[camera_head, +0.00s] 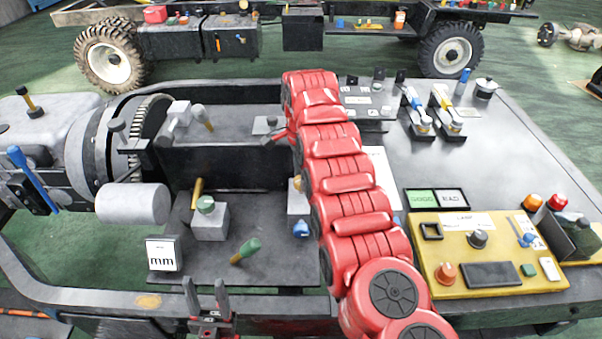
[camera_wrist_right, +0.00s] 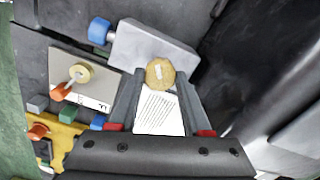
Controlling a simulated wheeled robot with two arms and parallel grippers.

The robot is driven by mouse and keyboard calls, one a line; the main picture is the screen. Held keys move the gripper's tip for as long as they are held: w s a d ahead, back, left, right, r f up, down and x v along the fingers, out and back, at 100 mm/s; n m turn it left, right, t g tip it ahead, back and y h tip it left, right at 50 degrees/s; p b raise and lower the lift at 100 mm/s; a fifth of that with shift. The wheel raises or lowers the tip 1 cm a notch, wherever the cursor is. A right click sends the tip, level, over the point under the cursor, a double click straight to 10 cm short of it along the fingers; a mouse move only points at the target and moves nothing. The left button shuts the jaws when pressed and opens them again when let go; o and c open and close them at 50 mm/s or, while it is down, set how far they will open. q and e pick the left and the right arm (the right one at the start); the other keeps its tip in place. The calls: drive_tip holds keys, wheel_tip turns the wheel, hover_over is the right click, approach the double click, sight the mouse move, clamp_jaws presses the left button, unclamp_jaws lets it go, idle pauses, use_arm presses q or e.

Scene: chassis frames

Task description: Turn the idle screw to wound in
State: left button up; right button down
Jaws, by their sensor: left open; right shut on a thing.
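The idle screw, by its look, is a round brass head (camera_wrist_right: 160,74) with a pale mark, on a grey block (camera_wrist_right: 140,46) with a blue knob (camera_wrist_right: 99,30). My right gripper (camera_wrist_right: 159,78) is shut on the brass head, one finger at each side. In the head view my red right arm hides that gripper; part of the grey block (camera_head: 298,202) and its blue knob (camera_head: 301,229) show beside the arm. My left gripper (camera_head: 205,283) is open and empty at the front frame rail. How far the screw is turned cannot be told.
A grey block with a green-topped knob (camera_head: 206,204), a green-handled lever (camera_head: 246,251) and an "mm" display (camera_head: 164,254) stand left of my right arm. A yellow lamp panel (camera_head: 455,290) lies to the right. The dark plate (camera_head: 280,262) has some free room.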

drive_tip(key=m+p, duration=0.1)
drive_tip(key=m, duration=0.4)
drive_tip(key=shift+r+m, duration=0.1)
drive_tip(key=shift+m, duration=0.2)
drive_tip(key=m+p, duration=0.1)
drive_tip(key=m, duration=0.4)
drive_tip(key=shift+m, duration=0.3)
drive_tip(key=shift+c, duration=1.8)
unclamp_jaws()
